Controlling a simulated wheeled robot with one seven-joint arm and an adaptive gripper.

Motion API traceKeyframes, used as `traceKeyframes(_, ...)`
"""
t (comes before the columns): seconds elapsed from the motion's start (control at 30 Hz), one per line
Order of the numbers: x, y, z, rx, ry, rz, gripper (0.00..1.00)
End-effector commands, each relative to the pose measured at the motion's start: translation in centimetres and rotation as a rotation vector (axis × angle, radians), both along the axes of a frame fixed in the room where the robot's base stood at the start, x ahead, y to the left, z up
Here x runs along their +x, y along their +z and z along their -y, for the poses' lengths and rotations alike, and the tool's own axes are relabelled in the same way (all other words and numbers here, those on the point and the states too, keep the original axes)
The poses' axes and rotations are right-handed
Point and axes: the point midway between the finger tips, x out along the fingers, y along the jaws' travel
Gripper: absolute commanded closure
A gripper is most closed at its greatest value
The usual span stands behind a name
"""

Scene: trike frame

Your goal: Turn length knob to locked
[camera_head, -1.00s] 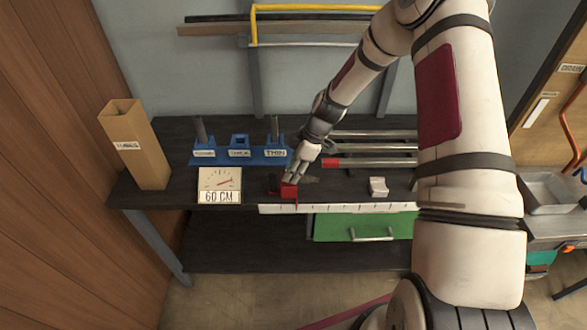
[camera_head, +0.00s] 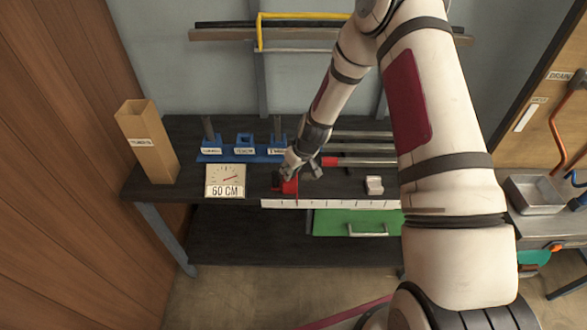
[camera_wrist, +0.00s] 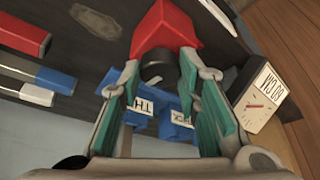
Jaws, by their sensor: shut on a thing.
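The red stop block (camera_head: 291,188) sits on the bench's front edge at the left end of the white ruler strip (camera_head: 335,204). In the wrist view the red block (camera_wrist: 165,28) is just beyond my fingertips, with a dark round knob (camera_wrist: 156,63) on its near side. My gripper (camera_head: 290,176) is at the block; in the wrist view my gripper (camera_wrist: 160,75) has its teal-padded fingers either side of the knob, shut on it. The gauge (camera_head: 225,181) reads 60 CM; it also shows in the wrist view (camera_wrist: 258,103). Any lock marking cannot be made out.
Blue labelled holders (camera_head: 243,152) stand behind the gripper. Metal tubes (camera_head: 375,148), one with a red end, lie to the right. A small white block (camera_head: 374,185) sits near the front edge. A tall cardboard box (camera_head: 147,145) stands at the left end.

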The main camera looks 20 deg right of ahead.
Motion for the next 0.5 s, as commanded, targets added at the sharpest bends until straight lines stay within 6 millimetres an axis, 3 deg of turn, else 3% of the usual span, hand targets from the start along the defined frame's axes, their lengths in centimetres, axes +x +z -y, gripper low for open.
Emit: traceKeyframes(0.5,0.15,-0.08,-0.65,-0.002,-0.485,0.001,0.97)
